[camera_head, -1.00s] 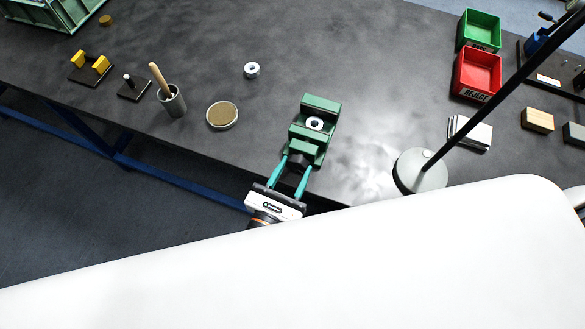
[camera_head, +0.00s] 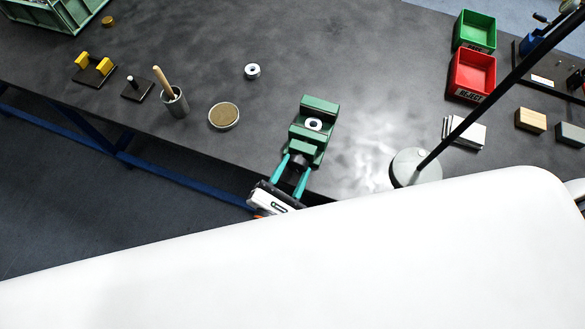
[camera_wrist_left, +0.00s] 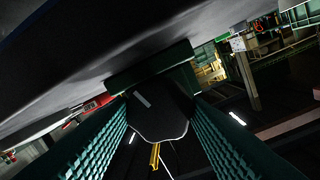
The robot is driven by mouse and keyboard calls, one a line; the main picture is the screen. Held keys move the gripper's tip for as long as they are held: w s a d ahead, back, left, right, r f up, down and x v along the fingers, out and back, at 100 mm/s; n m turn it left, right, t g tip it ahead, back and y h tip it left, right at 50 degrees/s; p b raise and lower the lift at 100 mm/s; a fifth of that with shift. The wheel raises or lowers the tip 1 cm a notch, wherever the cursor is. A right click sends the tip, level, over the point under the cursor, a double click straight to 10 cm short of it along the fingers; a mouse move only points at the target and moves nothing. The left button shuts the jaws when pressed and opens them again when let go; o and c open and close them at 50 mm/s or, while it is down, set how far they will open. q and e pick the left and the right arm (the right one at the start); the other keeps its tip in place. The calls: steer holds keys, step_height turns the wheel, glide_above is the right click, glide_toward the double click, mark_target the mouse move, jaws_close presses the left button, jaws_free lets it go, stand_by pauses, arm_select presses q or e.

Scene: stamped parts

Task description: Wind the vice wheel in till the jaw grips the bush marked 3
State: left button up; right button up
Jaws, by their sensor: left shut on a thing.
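The green vice (camera_head: 320,104) stands near the front edge of the bench, in the middle of the head view. A pale ring-shaped bush (camera_head: 314,124) sits between its jaws; no number is readable, and I cannot tell whether the jaw touches it. The dark vice wheel (camera_wrist_left: 158,112), with a white mark on its face, is at the vice's near end. My left gripper (camera_head: 296,166) is shut on this wheel, with one teal finger on each side. In the left wrist view the ribbed fingers flank the wheel. My right gripper is not in view.
Another ring-shaped bush (camera_head: 252,71) lies on the bench (camera_head: 200,50), left of the vice. A round dish (camera_head: 223,116) and a cup with a brush (camera_head: 174,101) stand further left. The lamp base (camera_head: 412,170) stands to the right, with red (camera_head: 471,74) and green (camera_head: 474,31) bins behind.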

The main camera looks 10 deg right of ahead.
arm_select(q)
steer(key=o, duration=1)
steer(key=shift+c, duration=0.2)
steer(key=b+v, duration=0.2)
steer(key=v, duration=1)
